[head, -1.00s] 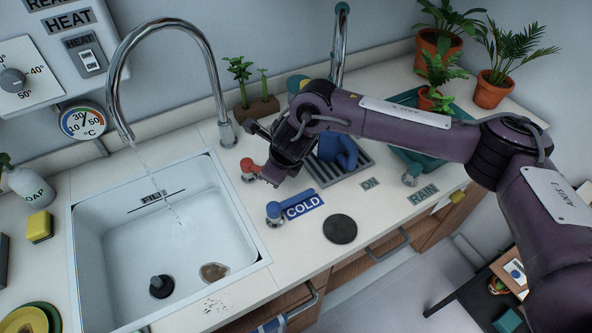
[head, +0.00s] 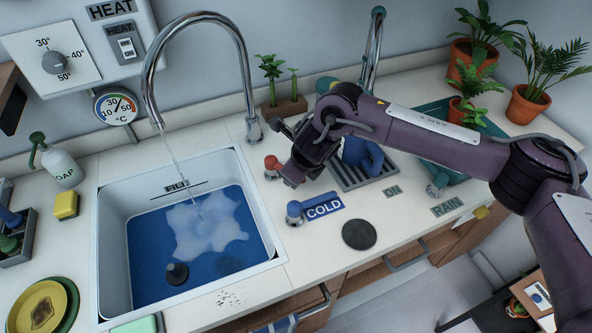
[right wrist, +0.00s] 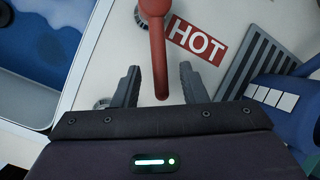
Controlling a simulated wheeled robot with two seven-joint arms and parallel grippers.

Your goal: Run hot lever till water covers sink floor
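The white sink (head: 112,240) holds blue water (head: 150,245) across its whole visible floor, with a pale foamy patch in the middle. The water's back edge lies close to the FILL mark (head: 177,186). A thin stream falls from the curved chrome faucet (head: 150,80). A dark plug (head: 177,272) stands in the water. The red hot lever (head: 271,164) is right of the sink. My right gripper (right wrist: 158,75) is open around the lever, which also shows in the right wrist view (right wrist: 157,50), with gaps on both sides. My left gripper is out of view.
The blue COLD lever (head: 294,210) is just in front of the hot lever. A drying rack (head: 365,178) with a blue item and a RAIN tap (head: 437,184) stand to the right. Potted palms (head: 528,100) fill the back right corner. A soap bottle (head: 62,165) stands left.

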